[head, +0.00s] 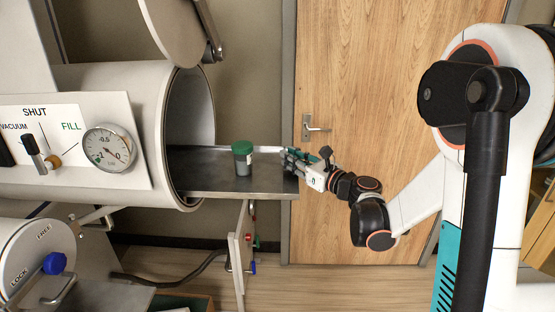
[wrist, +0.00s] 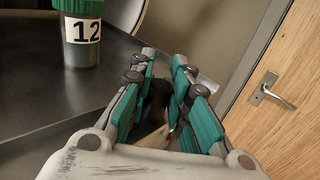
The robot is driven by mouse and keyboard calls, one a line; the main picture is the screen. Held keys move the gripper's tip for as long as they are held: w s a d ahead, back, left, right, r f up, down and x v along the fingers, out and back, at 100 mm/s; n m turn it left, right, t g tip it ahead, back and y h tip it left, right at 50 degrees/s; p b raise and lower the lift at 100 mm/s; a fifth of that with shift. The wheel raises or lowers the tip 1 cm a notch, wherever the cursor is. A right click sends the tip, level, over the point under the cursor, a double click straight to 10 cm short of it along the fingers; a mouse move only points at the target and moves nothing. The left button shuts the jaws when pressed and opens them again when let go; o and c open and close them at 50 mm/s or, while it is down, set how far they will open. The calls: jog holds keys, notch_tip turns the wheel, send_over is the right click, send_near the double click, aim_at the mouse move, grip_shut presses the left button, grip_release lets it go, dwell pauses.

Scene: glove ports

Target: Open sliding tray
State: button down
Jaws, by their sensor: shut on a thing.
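The grey metal sliding tray (head: 215,183) sticks out to the right from the open mouth of the white cylinder (head: 190,105). My gripper (head: 291,158) is at the tray's right end, shut on its end part. The exact grip point is hidden by my fingers. In the wrist view the teal-padded fingers of my gripper (wrist: 165,80) are beside the tray's dark surface (wrist: 35,125). A grey jar (head: 242,160) with a green lid stands upright on the tray. In the wrist view the jar (wrist: 80,45) carries the label 12.
A round door (head: 175,25) hangs open above the cylinder mouth. A gauge (head: 108,148) and a panel marked SHUT and FILL are on the left. A lock drum (head: 35,255) is below. A wooden door (head: 385,100) stands behind. The floor right of the tray looks clear.

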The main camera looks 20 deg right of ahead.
jog(key=shift+s+d+f, duration=0.15)
jog(key=shift+s+d, duration=0.1)
jog(key=shift+s, duration=0.05)
jog(key=c, duration=1.5)
grip_release()
jog(key=shift+o, duration=0.2)
jog(key=shift+d, duration=0.1)
jog(key=v, duration=1.2)
